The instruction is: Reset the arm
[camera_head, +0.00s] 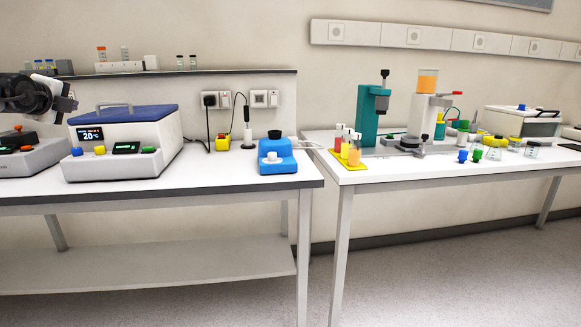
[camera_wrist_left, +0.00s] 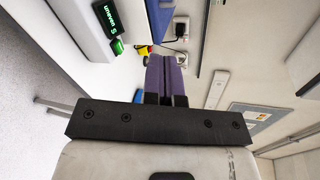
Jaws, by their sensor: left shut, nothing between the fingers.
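My left arm comes in at the left edge of the head view, above the left bench. Its dark gripper (camera_head: 68,103) is beside the upper left of the blue-lidded water bath, partly cut by the viewing angle. In the left wrist view the purple fingers (camera_wrist_left: 165,62) are pressed together, shut with nothing between them. My right gripper is in neither view.
The water bath (camera_head: 92,132), a grey device (camera_head: 30,156) and a blue device (camera_head: 277,160) stand on the left bench (camera_head: 215,180). A wall shelf (camera_head: 225,72) holds small vials.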

